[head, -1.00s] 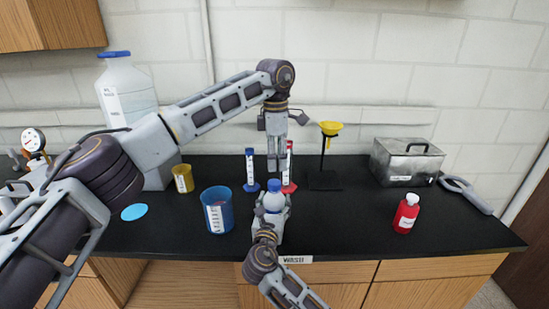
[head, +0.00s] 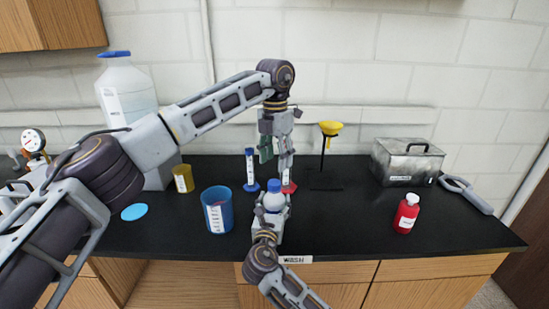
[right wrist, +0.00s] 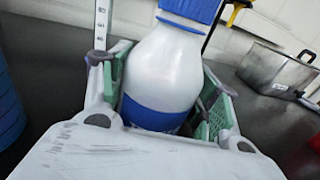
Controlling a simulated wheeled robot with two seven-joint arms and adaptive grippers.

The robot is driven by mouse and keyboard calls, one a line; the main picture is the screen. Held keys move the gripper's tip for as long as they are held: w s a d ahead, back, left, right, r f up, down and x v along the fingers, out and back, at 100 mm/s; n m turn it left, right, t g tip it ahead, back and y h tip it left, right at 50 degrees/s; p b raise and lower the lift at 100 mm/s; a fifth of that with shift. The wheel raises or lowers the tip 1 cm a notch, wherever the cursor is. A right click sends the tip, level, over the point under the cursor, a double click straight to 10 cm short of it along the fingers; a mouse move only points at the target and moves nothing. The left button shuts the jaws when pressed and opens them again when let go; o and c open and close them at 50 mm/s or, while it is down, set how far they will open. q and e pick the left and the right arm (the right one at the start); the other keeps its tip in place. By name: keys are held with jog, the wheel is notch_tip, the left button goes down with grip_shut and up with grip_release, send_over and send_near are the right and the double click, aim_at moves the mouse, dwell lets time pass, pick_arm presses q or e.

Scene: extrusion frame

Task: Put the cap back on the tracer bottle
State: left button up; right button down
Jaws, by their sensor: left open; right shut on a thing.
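The bottle (head: 272,201), which I take for the tracer bottle, is pale with a blue label band; no name on it is legible. It stands upright in my right gripper (head: 273,209), which is shut around its body. The blue cap (head: 274,186) sits on the bottle's neck and also shows at the top of the right wrist view (right wrist: 192,9); I cannot tell how tightly it is seated. My left gripper (head: 276,157) is open and empty, pointing down a little above the cap. The bottle's lower part is hidden by the right gripper.
A blue cup (head: 217,211) stands left of the bottle. Blue (head: 250,172) and red-based cylinders stand close behind. A funnel stand (head: 323,180), metal box (head: 408,162) and red bottle (head: 406,213) are to the right. The counter between bottle and red bottle is clear.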

aim_at(274, 182)
pick_arm(q)
jog(key=n, duration=0.8)
jog(key=shift+a+n, duration=0.15)
jog(key=shift+n, duration=0.15)
jog(key=n, duration=0.4)
jog(key=shift+n, duration=0.3)
jog(key=shift+s+n, duration=0.1)
jog(key=shift+n, duration=1.9)
jog(key=shift+f, duration=0.15)
jog(key=shift+f, duration=3.9)
